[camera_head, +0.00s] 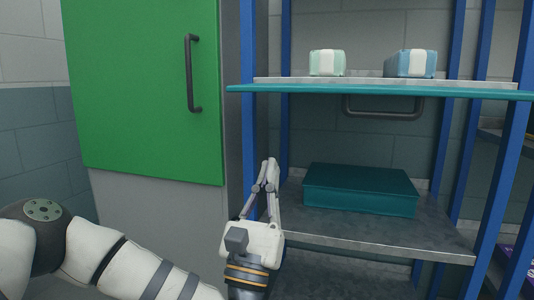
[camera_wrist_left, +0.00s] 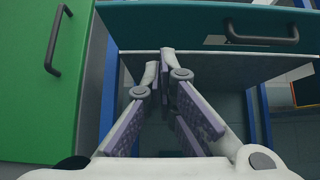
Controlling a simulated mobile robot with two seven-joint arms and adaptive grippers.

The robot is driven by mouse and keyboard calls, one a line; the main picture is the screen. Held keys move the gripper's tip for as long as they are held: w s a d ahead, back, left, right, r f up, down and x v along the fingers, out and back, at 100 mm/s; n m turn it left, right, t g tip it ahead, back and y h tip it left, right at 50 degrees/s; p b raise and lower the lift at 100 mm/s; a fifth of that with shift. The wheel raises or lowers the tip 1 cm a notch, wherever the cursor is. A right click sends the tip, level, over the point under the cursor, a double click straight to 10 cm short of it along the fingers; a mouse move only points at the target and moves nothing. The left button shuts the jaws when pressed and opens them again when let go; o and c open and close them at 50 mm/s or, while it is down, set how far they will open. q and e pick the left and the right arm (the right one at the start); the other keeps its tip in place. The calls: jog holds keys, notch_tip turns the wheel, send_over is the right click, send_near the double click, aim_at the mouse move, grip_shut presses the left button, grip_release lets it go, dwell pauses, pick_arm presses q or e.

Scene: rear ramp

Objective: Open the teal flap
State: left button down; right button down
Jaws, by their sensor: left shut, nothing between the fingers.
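The teal flap (camera_head: 380,92) shows nearly edge-on in the head view, as a thin level strip along the front of the upper shelf. Its dark bar handle (camera_head: 383,113) hangs below the strip, with open space and wall behind it. In the left wrist view the flap (camera_wrist_left: 170,27) is a broad teal face across the top, with the handle (camera_wrist_left: 262,38) at right. My left gripper (camera_head: 270,164) is shut and empty, pointing up below the flap's left end, left of the handle and apart from it. My right gripper is out of view.
A green door (camera_head: 140,80) with a dark handle (camera_head: 192,73) stands at left. A blue frame post (camera_head: 284,100) is close to my left gripper. A dark teal box (camera_head: 360,189) lies on the grey lower shelf (camera_head: 390,232). Two small packs (camera_head: 326,63) sit on the upper shelf.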

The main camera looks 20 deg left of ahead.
aim_at(277, 87)
pick_arm(q)
jog(key=w+r+p, duration=0.2)
jog(key=w+r, duration=0.3)
jog(key=r, duration=0.4)
jog(key=shift+r, duration=0.3)
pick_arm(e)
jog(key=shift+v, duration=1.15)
pick_arm(q)
jog(key=shift+r, duration=0.1)
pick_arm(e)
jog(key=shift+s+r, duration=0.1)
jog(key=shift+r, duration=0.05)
